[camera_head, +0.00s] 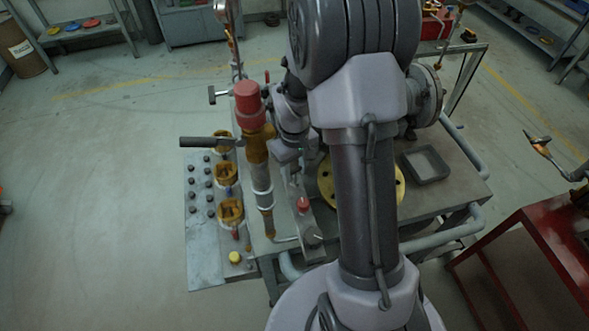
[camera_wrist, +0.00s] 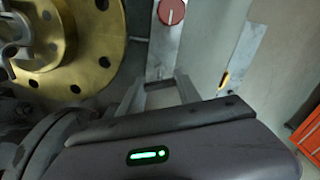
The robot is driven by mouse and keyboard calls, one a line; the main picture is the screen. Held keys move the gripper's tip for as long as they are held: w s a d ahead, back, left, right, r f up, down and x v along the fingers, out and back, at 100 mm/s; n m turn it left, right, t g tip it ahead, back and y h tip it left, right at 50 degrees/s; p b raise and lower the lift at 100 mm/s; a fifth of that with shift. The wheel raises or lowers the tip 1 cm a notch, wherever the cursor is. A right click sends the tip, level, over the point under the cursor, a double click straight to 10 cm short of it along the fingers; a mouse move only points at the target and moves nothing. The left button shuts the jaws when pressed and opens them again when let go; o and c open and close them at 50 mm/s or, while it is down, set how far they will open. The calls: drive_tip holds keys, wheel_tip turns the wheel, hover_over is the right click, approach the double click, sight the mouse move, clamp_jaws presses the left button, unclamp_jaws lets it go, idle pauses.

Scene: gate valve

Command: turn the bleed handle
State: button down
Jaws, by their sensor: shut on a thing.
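My gripper (camera_head: 284,153) is low over the bench, left of my own arm, and points down among the pipe fittings. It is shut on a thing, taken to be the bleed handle. The gripper's dark body with a green light fills the bottom of the wrist view. A red knob (camera_head: 303,204) also shows in the head view.
A red-capped vertical fitting (camera_head: 248,100) stands close on the left, with a dark lever (camera_head: 205,142) beside it. A yellow flange (camera_wrist: 80,45) is near the gripper. A black tray (camera_head: 425,164) lies right of my arm. A red cart (camera_head: 530,260) stands farther right.

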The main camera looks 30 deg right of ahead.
sight(295, 170)
drive_tip(key=shift+m, duration=2.2)
drive_tip(key=c, duration=0.8)
unclamp_jaws()
drive_tip(key=shift+c, duration=0.2)
wheel_tip(295, 170, up, 18)
drive_tip(key=p, duration=0.6)
drive_tip(key=shift+f, duration=0.25)
